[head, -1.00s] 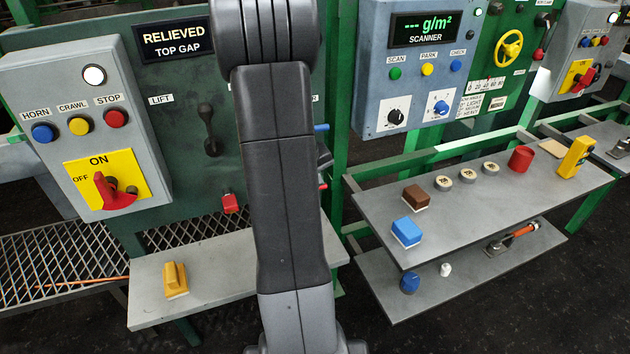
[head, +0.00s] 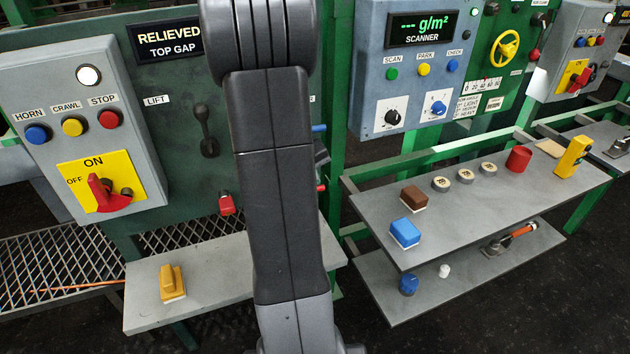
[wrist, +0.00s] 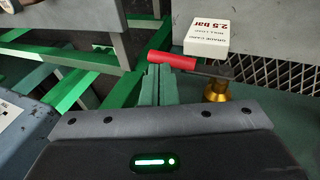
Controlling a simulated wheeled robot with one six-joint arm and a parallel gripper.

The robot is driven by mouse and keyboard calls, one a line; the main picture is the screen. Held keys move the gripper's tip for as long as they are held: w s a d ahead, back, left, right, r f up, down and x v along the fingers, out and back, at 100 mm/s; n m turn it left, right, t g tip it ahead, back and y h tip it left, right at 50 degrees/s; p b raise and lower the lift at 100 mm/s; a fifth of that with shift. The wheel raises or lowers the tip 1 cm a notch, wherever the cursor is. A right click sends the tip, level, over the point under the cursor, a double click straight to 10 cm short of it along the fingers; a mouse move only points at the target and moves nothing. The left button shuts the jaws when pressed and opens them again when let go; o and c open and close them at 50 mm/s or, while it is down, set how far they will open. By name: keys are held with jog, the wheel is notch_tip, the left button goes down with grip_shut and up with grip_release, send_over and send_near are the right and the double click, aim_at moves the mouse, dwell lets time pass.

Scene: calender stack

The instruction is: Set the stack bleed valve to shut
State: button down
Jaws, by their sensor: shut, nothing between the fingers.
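In the wrist view, a valve has a red-sleeved lever (wrist: 172,60) and a brass body (wrist: 216,91). The lever lies roughly crosswise in the picture, its red end to the left of the brass body. I take this for the stack bleed valve; no name label for it is readable. My gripper (wrist: 160,72) is shut and empty, its fingertips close beside the red end of the lever. I cannot tell whether they touch it. In the head view my arm covers the gripper and much of this area.
A white card reading 2.5 bar (wrist: 207,38) sits just beyond the lever, by a mesh guard (wrist: 262,72). In the head view, a control box (head: 75,130) stands left, and a grey shelf (head: 375,205) with loose items stands right. A sign reads RELIEVED (head: 168,38).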

jog(key=s+a+r+b, duration=0.1)
jog(key=s+a+b, duration=0.1)
jog(key=s+a, duration=0.6)
jog(key=shift+s+a+b, duration=0.25)
jog(key=shift+s+b, duration=0.1)
jog(key=shift+s, duration=0.25)
jog(key=w+d+f+p, duration=0.2)
jog(key=w+d+p, duration=0.1)
jog(key=w+d, duration=0.6)
jog(key=shift+w+f, duration=0.4)
